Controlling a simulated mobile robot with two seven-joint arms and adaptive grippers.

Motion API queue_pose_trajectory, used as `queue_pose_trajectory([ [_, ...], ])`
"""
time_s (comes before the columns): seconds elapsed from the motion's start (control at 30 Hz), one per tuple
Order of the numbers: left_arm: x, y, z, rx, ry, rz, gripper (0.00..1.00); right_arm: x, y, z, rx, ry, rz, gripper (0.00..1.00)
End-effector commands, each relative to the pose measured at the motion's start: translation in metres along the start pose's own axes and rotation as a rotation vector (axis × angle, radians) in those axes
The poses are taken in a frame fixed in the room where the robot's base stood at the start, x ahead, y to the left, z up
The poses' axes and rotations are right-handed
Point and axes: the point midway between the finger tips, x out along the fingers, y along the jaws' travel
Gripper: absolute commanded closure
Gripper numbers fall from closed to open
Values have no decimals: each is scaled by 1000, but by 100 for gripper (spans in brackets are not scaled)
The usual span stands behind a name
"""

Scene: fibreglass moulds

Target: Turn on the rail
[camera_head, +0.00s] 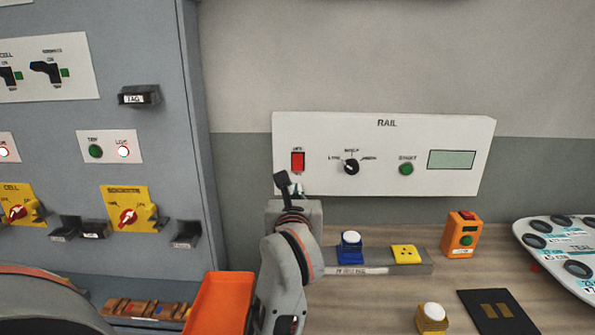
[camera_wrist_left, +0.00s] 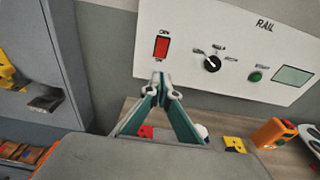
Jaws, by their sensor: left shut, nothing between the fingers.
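The rail panel (camera_head: 387,207) is a white box on the wall, labelled RAIL. It carries a red rocker switch (camera_head: 298,161) at its left, a black rotary knob (camera_head: 351,167), a green start button (camera_head: 406,169) and a blank greenish display (camera_head: 451,160). In the left wrist view the red switch (camera_wrist_left: 161,46) is just above my shut fingertips (camera_wrist_left: 163,88). My left gripper (camera_head: 284,182) is shut and empty, below the red switch in the head view. Whether it touches the panel I cannot tell. My right gripper is not seen.
A grey cabinet (camera_head: 160,70) with yellow switch plates stands at the left. On the wooden bench are a blue-based button (camera_head: 350,247), a yellow block (camera_head: 406,254), an orange box (camera_head: 461,236) and a black plate (camera_head: 496,312). An orange tray (camera_head: 218,303) is beside my left arm.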

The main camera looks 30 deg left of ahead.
Motion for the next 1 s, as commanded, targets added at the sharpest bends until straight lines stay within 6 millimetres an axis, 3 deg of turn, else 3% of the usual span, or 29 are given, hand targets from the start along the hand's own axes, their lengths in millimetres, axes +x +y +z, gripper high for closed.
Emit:
queue_pose_trajectory([
  [0.27, 1, 0, 0, 1, -1, 1, 100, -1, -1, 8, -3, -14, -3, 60],
  [0.43, 14, 0, 2, 2, -3, 2, 100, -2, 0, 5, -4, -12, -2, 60],
  [0.77, 76, 1, 2, 3, -1, 3, 100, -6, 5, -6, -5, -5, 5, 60],
  [1.0, 118, 1, 2, 2, -1, 2, 100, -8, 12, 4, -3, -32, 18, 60],
])
